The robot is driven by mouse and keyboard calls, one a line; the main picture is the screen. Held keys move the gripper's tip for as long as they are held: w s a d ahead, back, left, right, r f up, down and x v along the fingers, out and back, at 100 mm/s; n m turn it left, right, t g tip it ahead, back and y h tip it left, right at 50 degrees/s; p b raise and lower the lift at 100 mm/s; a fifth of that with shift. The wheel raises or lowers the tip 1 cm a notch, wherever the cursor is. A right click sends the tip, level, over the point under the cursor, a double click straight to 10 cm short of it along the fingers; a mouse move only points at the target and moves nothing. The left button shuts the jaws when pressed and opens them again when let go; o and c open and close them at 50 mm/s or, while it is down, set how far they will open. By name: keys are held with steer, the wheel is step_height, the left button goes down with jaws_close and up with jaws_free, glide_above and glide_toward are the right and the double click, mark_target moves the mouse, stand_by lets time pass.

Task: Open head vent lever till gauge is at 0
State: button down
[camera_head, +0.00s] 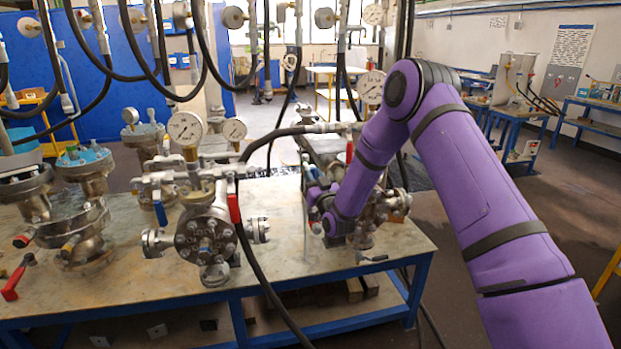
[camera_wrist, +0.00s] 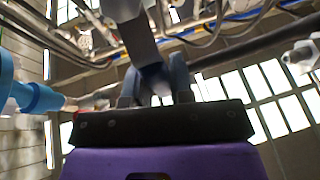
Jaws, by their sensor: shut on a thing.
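My gripper (camera_wrist: 156,88) is shut on a grey bar-like lever (camera_wrist: 140,40), which runs up and away between the fingers in the wrist view. Whether this is the head vent lever is not clear from the frames. In the head view my purple wrist reaches the flanged vessel (camera_head: 362,237) on the right of the bench, and it hides the fingertips and the held part. A round gauge (camera_head: 371,87) stands above this vessel; its needle is too small to read. A red lever (camera_head: 349,153) shows upright below that gauge.
A second flanged vessel (camera_head: 205,237) with two gauges and a red lever (camera_head: 234,209) stands to the left on the bench (camera_head: 290,262). Black hoses hang overhead and cross the bench front. In the wrist view a blue cylindrical part (camera_wrist: 38,98) lies close on the left.

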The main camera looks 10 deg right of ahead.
steer(key=shift+d+f, duration=0.1)
stand_by(0.4)
steer(key=c, duration=1)
jaws_free()
steer(key=v, duration=1.1)
